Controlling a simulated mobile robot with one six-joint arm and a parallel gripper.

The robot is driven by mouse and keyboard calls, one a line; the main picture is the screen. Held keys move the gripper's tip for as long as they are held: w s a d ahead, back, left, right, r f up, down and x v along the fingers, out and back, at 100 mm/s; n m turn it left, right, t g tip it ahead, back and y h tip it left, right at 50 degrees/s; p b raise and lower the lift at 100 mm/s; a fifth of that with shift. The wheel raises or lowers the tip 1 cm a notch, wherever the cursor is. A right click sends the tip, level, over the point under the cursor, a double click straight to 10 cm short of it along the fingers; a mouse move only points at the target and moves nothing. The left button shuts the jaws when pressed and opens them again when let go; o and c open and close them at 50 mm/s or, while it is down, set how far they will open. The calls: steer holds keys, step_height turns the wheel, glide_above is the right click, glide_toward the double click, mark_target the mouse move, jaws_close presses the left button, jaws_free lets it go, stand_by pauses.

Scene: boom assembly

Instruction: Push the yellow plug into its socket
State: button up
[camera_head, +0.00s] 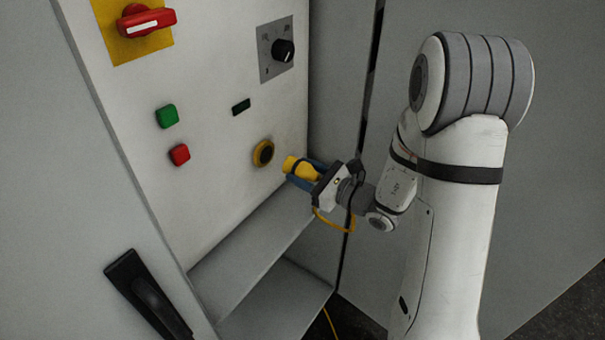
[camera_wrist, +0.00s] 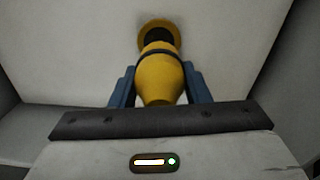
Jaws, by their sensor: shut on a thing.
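The yellow plug (camera_head: 300,169) has a dark band around it and is held between the blue fingers of my gripper (camera_head: 305,173). In the wrist view the plug (camera_wrist: 160,78) sits between the two blue fingers (camera_wrist: 160,88), its front end pointing at the socket. The socket (camera_head: 263,153) is a yellow ring with a dark centre on the white panel. It also shows in the wrist view (camera_wrist: 158,28), behind the plug's front end. In the head view a gap shows between plug and socket. A yellow cable (camera_head: 335,226) hangs below the gripper.
The white panel (camera_head: 215,190) also carries a red rotary switch (camera_head: 147,20), a black knob (camera_head: 283,51), a green button (camera_head: 167,116) and a red button (camera_head: 179,155). A grey ledge (camera_head: 250,250) lies below the socket. A black handle (camera_head: 147,295) is at lower left.

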steer(key=shift+p+x, duration=0.4)
steer(key=shift+x, duration=2.5)
steer(key=shift+b, duration=0.8)
steer(key=shift+w+a, duration=0.25)
steer(key=shift+a, duration=0.1)
stand_by(0.5)
steer(key=o, duration=1.3)
steer(key=b+v, duration=0.1)
steer(key=v, duration=0.6)
steer(key=shift+s+d+b, duration=0.25)
steer(key=shift+d+b, duration=0.05)
